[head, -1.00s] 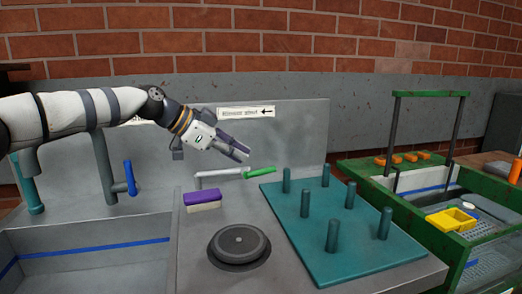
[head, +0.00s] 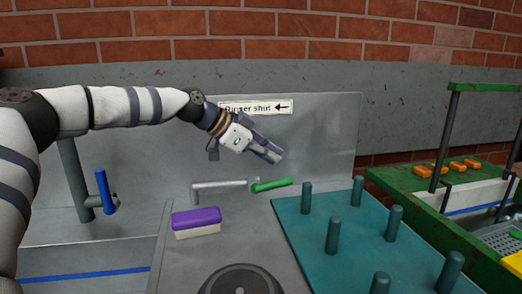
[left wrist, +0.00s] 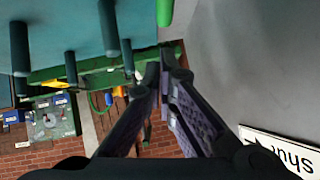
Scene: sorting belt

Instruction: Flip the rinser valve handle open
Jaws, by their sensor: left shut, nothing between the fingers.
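The rinser valve handle (head: 272,185) is a green bar at the right end of a grey pipe (head: 222,185) low on the metal back panel. It points right, with a slight upward tilt. A sign reading "Rinser shut" with a left arrow (head: 268,107) is above it, partly hidden by my arm. My left gripper (head: 275,156) is shut and empty, just above the handle and apart from it in the picture. In the left wrist view, the shut fingers (left wrist: 165,68) show below the green handle (left wrist: 165,10), which is cut by the top edge. My right gripper is not in view.
A teal board with upright pegs (head: 300,225) stands right of the handle. A purple-topped sponge (head: 197,216) and a round dark disc (head: 240,282) lie in front. A blue lever (head: 105,192) is at left, a green-framed station (head: 400,190) at right.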

